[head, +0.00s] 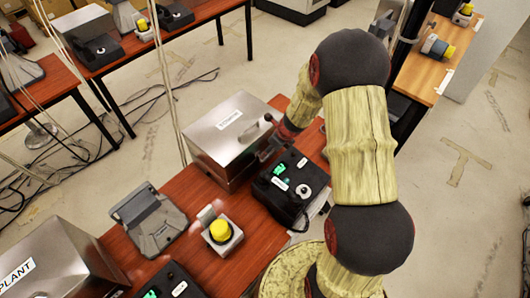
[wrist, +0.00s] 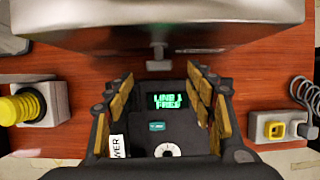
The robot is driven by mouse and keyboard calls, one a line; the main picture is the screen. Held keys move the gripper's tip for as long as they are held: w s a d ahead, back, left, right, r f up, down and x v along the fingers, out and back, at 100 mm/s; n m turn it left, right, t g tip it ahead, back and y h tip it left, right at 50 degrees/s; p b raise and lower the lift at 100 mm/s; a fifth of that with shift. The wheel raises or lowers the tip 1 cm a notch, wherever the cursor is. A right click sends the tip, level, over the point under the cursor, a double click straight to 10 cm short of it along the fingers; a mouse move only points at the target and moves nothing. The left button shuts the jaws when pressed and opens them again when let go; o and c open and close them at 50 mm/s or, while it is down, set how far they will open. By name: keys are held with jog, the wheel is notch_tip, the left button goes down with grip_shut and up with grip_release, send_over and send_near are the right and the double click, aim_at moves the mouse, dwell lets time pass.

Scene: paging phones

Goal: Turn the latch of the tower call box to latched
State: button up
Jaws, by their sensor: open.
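A brushed-metal box (head: 222,140), which I take for the tower call box, stands on the red-brown table with a white label too small to read. Its front edge spans the top of the wrist view (wrist: 160,32). A small grey T-shaped piece, apparently the latch (wrist: 158,58), sticks out from the box's front; I cannot tell its setting. My gripper (wrist: 158,88) is open and empty, its fingers apart on either side below the latch, not touching it. In the head view my gripper (head: 270,150) is at the box's front right, partly hidden by my arm.
A black desk phone (head: 285,197) with a green screen sits close below my gripper; its label, ending "WER" (wrist: 117,146), is partly hidden. A yellow button on a grey base (head: 220,232) stands to the left. Another metal box (head: 55,262) is marked PLANT.

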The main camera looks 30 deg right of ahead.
jog(key=b+x, duration=0.2)
jog(key=x, duration=0.5)
jog(key=shift+f, duration=0.35)
jog(key=c, duration=1.1)
jog(key=shift+c, duration=0.3)
